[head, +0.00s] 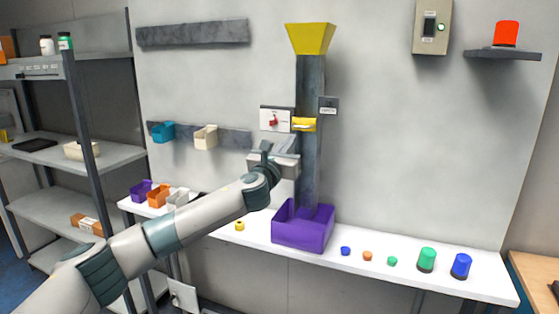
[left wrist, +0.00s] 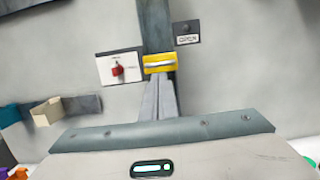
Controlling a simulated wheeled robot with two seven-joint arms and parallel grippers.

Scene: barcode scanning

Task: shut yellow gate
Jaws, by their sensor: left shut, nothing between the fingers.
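The yellow gate (head: 304,124) sits across the front of a grey vertical chute (head: 310,80), below a yellow funnel (head: 310,38). The gate also shows in the left wrist view (left wrist: 160,63), with a pale bar along its front. A small dark sign (left wrist: 187,32) right of it appears to read OPEN. My left gripper (head: 290,143) is shut and empty. In the left wrist view its fingertips (left wrist: 160,80) are side by side, just below the gate; I cannot tell whether they touch it. My right gripper is not in view.
A white panel with a red knob (head: 272,120) is just left of the gate. A purple bin (head: 301,228) stands under the chute on a white shelf (head: 400,282). Small coloured pieces lie to its right. A wall rail holds teal (head: 163,132) and cream (head: 205,137) bins.

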